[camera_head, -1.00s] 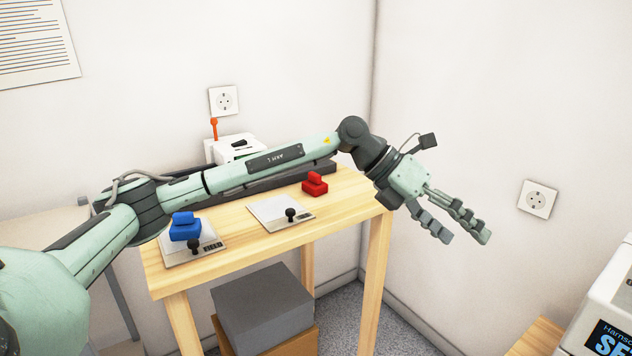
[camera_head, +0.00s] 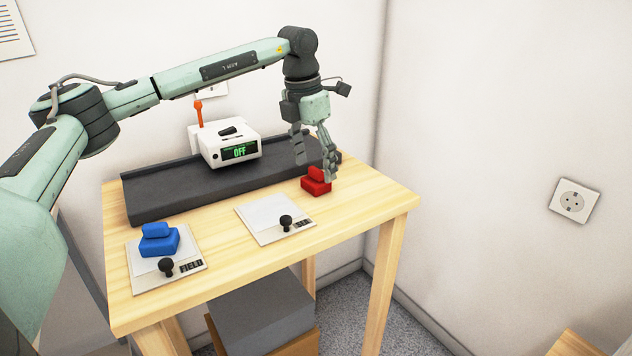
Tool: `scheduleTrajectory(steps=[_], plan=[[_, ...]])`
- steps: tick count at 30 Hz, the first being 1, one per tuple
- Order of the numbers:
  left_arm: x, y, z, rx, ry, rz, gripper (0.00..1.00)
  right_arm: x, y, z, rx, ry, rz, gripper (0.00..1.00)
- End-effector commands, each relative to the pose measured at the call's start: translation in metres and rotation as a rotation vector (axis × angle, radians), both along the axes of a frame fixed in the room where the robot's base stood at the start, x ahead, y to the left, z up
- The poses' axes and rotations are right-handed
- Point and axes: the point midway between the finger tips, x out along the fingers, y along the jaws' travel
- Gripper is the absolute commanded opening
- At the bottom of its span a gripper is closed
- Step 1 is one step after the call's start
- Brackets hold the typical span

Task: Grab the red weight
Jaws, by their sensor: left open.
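The red weight (camera_head: 315,187) is a small stepped block on the wooden table (camera_head: 370,200), right of the middle plate. My left gripper (camera_head: 316,172) points down over it with its fingers apart. One finger hangs beside the weight's right side and the other is behind and left of its top. Whether either finger touches it I cannot tell. My right gripper is not in view.
A blue weight (camera_head: 158,240) sits on the left scale plate (camera_head: 190,283). The middle scale plate (camera_head: 265,215) is empty, with a black knob. A dark conveyor (camera_head: 165,197) and a white box (camera_head: 215,152) reading OFF stand behind. The table's right front is clear.

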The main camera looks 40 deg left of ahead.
Motion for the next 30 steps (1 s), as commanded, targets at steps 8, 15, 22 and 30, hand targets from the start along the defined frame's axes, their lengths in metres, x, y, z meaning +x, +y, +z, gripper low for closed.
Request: scheduleTrajectory(steps=[8,15,22,30], plan=[[0.003,-0.001,-0.03,-0.001,0.001,-0.001,0.72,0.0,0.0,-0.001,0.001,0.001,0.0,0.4],[0.004,-0.001,-0.03,-0.001,0.0,-0.001,0.67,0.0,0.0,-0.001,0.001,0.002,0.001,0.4],[0.004,-0.001,-0.03,-0.001,0.0,-0.001,0.39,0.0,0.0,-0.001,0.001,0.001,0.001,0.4],[0.004,-0.001,-0.03,-0.001,0.0,-0.001,0.05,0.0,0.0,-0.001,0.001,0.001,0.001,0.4]])
